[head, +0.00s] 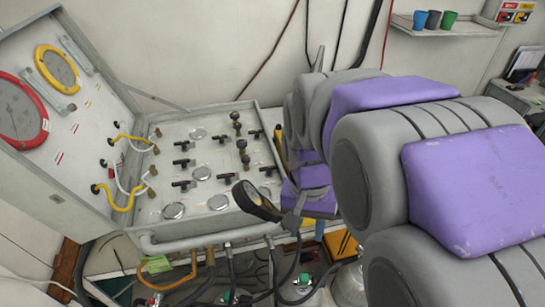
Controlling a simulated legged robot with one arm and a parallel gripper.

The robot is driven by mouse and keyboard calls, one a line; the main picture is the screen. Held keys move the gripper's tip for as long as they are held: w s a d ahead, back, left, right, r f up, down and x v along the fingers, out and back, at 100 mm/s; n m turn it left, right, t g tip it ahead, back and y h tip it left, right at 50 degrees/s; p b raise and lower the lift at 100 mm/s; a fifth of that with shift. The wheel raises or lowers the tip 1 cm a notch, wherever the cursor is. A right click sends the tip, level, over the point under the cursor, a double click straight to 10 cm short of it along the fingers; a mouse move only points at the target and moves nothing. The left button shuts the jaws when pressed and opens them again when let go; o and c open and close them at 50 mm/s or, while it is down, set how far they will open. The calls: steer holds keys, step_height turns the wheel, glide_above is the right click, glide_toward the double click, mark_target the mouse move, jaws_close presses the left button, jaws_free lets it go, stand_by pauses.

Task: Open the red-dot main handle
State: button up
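The air panel (165,212) is an open grey case at the left, with its lid leaning up behind it. Several black handles sit on its face, among them an upper one (184,163), a lower one (185,183) and one near the right side (227,177). I cannot make out which one bears a red dot. My grey and purple arm comes in from the right. Its far end (312,178) is beside the panel's right edge, apart from the handles.
The lid holds a red-rimmed gauge (20,112) and a yellow-rimmed gauge (57,69). Yellow and white hoses loop at the panel's left. More hoses hang below. A wall shelf (445,29) holds cups.

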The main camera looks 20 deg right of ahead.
steer(key=w+d+r+m+p, duration=0.1)
steer(key=w+r+m+p, duration=0.15)
steer(key=w, duration=0.65)
steer(key=w+d+r+m+p, duration=0.15)
steer(key=w+m, duration=0.25)
steer(key=w, duration=0.6)
steer(key=m+t+p, duration=0.1)
steer(key=m+p, duration=0.2)
steer(key=m, duration=0.3)
glide_above(268, 170)
steer(key=d, duration=0.1)
step_height(268, 170, down, 3)
steer(key=f, duration=0.5)
steer(key=f+b, duration=0.1)
steer(key=f, duration=1.1)
steer(key=shift+w+f+b, duration=0.1)
steer(key=shift+w+b, duration=0.3)
jaws_close()
